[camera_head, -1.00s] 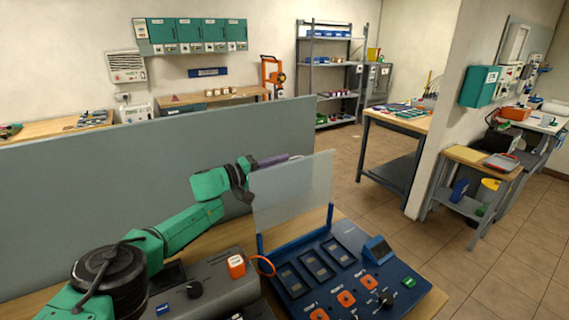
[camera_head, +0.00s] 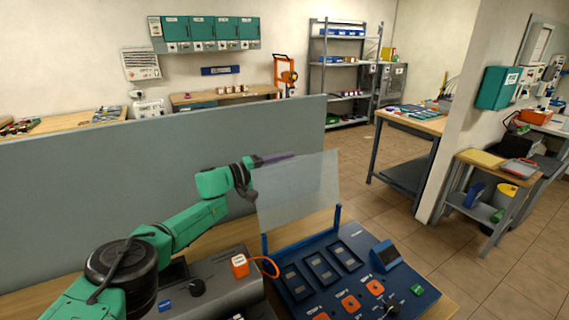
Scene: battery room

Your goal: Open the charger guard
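The charger guard (camera_head: 299,193) is a clear panel in a blue frame. It stands raised, nearly upright, at the back of the dark blue charger (camera_head: 335,243). The charger's bays and orange-marked controls lie uncovered in front of it. My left gripper (camera_head: 277,159) is at the guard's top left edge, with its dark fingers pointing right along that edge. I cannot tell whether it touches the panel or whether the fingers are apart. My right gripper is not in view.
A grey unit (camera_head: 215,284) with a knob and an orange plug (camera_head: 240,265) on a cable stands left of the charger. A grey partition (camera_head: 110,190) rises behind the bench. A wooden table (camera_head: 412,120) stands at the back right, with open tiled floor in front of it.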

